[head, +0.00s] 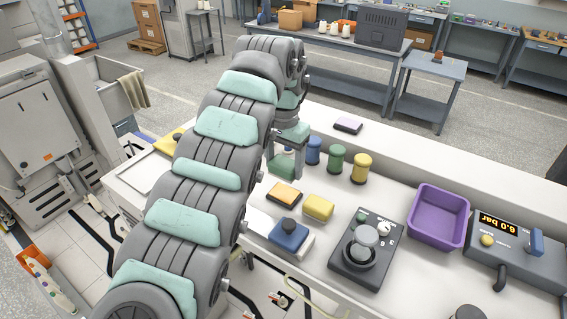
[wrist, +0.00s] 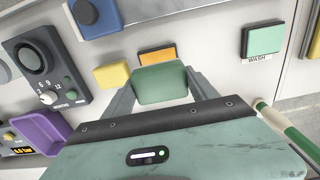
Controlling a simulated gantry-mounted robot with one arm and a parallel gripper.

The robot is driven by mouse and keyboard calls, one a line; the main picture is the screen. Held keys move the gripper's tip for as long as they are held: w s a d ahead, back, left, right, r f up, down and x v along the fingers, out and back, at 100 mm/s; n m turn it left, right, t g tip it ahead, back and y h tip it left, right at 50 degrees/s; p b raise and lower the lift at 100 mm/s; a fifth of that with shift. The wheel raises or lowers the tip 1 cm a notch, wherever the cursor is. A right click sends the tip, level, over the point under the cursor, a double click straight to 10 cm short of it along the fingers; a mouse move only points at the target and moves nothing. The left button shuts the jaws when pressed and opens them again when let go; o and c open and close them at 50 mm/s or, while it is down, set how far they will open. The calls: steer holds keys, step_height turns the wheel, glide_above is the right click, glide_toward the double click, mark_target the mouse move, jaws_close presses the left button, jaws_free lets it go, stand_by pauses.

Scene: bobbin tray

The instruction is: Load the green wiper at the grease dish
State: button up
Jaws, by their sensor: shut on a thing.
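My gripper (head: 284,166) is shut on the green wiper (wrist: 162,83), a rounded green block. The wrist view shows it between the two grey fingers. In the head view the green wiper (head: 281,171) hangs partly behind my arm, left of the jars, and I cannot tell its height over the bench. Nothing is clearly marked as the grease dish. A dark box with a round grey top (head: 363,250) and small knobs stands right of the gripper; it shows at left in the wrist view (wrist: 37,62).
An orange pad (head: 284,195), a yellow block (head: 318,207) and a blue knobbed piece (head: 289,235) lie in front of the gripper. Blue, green and yellow jars (head: 361,168) stand behind. A purple bin (head: 441,208) is farther right. A green pad (wrist: 262,37) labelled WASH lies right in the wrist view.

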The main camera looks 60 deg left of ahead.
mark_target(285, 192)
steer(key=shift+d+f, duration=0.1)
steer(key=shift+d, duration=0.05)
steer(key=shift+s+f, duration=0.1)
steer(key=shift+f, duration=2.8)
steer(key=shift+f+b, duration=0.65)
steer(key=shift+b, duration=0.1)
stand_by(1.0)
steer(key=shift+r, duration=0.15)
steer(key=shift+r+p, duration=0.4)
steer(key=shift+r, duration=3.05)
